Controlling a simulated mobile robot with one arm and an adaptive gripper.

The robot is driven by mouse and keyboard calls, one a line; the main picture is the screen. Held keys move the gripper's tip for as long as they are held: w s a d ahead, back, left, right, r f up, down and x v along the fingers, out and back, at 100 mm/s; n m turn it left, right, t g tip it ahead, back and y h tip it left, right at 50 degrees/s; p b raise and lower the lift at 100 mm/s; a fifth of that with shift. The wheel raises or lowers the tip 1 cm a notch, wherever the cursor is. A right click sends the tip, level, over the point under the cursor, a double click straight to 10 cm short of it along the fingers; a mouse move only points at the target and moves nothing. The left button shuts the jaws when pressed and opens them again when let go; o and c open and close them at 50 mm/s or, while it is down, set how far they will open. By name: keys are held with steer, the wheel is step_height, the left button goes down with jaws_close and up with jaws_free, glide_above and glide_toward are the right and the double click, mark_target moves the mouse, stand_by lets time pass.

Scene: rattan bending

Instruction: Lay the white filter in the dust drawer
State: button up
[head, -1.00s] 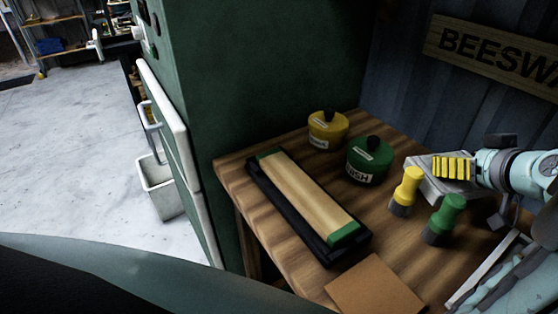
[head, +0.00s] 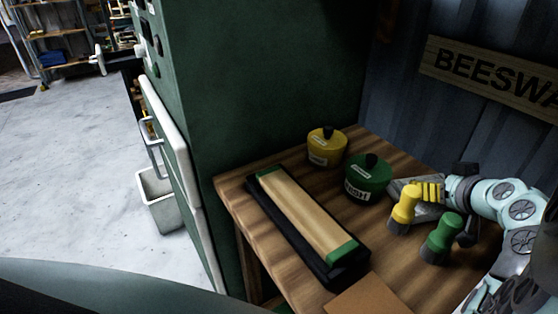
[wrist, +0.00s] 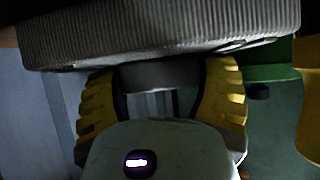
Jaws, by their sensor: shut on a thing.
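My gripper (head: 428,192) is on the right in the head view, above the wooden table, with its yellow fingers shut on the filter (head: 402,187). The filter looks pale grey and is partly hidden behind the fingers and the yellow-handled brush. In the wrist view the filter (wrist: 160,38) is a wide, ribbed grey slab across the top, with the gripper (wrist: 165,85) fingers at its near edge. A white front with a bar handle (head: 172,125) is on the green cabinet at left. I cannot tell whether this is the dust drawer; no open drawer shows.
On the table (head: 285,245) are a yellow pot (head: 325,150), a green pot (head: 366,182), a yellow brush (head: 404,205), a green brush (head: 444,238) and a black tray (head: 325,272) holding a wooden block.

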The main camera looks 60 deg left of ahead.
steer(key=shift+f, duration=0.1)
steer(key=o, duration=1.1)
steer(key=shift+o, duration=0.2)
